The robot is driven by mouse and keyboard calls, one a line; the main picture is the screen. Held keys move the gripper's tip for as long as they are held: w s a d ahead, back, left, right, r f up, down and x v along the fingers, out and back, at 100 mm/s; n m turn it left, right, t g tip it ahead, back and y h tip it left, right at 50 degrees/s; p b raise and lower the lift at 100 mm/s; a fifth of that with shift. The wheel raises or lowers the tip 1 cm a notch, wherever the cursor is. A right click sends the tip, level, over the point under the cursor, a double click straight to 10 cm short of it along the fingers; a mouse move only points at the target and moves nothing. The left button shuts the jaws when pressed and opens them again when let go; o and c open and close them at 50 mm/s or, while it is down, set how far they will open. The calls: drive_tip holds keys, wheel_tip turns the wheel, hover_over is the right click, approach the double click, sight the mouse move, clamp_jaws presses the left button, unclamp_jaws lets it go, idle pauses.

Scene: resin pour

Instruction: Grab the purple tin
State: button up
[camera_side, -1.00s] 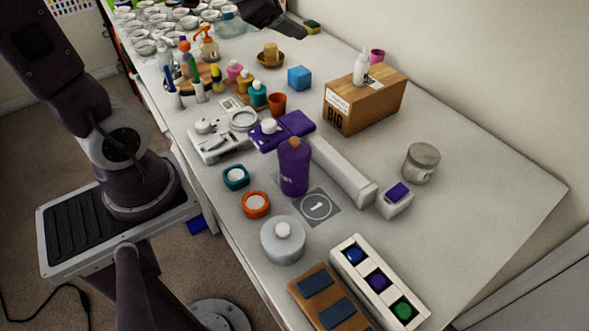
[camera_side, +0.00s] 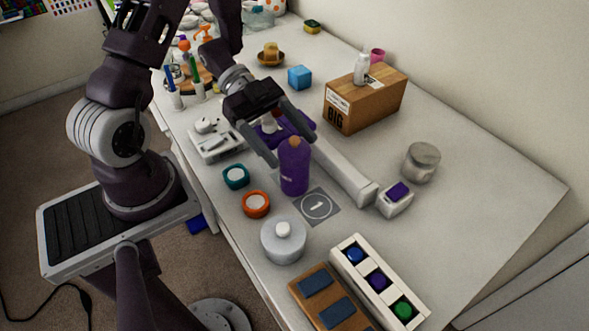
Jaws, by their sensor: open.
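A tall purple container (camera_side: 294,172) with a brown cap stands upright on the table, left of the long white block. It is the best match for the purple tin. My gripper (camera_side: 293,143) is open and empty, its two fingers spread on either side of the container's top in this view. The fingers come from behind and above it. I cannot tell whether they touch it. A second purple item (camera_side: 268,134), flat and with a white knob, lies behind it, partly hidden by my gripper.
A teal jar (camera_side: 236,177), an orange jar (camera_side: 256,204) and a grey lidded pot (camera_side: 283,240) stand near the front edge. A long white block (camera_side: 342,170) lies to the right. The scale (camera_side: 215,142) is at left.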

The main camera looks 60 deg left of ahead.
clamp_jaws()
idle(0.3)
drive_tip(key=shift+r, duration=0.1)
